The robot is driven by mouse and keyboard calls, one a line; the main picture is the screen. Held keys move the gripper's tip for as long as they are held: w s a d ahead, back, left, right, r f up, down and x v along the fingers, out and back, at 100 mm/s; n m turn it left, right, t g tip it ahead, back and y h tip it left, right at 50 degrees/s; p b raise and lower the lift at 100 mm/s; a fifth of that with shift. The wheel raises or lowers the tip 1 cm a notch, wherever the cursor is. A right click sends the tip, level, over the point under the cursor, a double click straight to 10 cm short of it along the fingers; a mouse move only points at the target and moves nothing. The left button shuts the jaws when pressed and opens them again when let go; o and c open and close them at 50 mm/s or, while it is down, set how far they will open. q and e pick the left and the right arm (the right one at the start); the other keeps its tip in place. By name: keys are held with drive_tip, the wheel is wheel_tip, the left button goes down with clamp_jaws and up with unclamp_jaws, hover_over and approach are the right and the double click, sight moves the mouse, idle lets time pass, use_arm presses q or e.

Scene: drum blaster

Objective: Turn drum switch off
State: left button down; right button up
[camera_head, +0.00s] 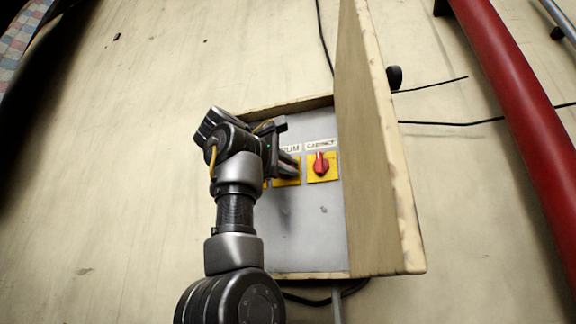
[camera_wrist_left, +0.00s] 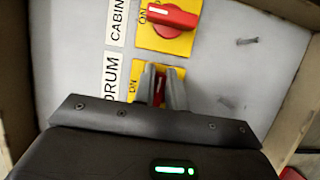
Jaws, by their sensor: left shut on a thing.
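The drum switch is a red knob on a yellow plate (camera_head: 287,180) under the "DRUM" label, mostly hidden behind my left gripper in the head view. In the left wrist view, the red drum knob (camera_wrist_left: 159,90) sits between the two fingers of my left gripper (camera_wrist_left: 162,88). The fingers are shut on it. My left gripper also shows in the head view (camera_head: 291,165), reaching the panel from the left. The drum label (camera_wrist_left: 112,83) is beside the switch. The knob's exact angle is hard to tell. My right gripper is not in view.
The red cabinet switch (camera_head: 321,166) sits right beside the drum switch. The grey panel (camera_head: 315,235) is inside an open beige box whose door (camera_head: 380,150) stands out on the right. A red pipe (camera_head: 515,110) and black cables run on the wall farther right.

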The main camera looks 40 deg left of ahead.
use_arm(q)
drive_tip(key=shift+f, duration=0.1)
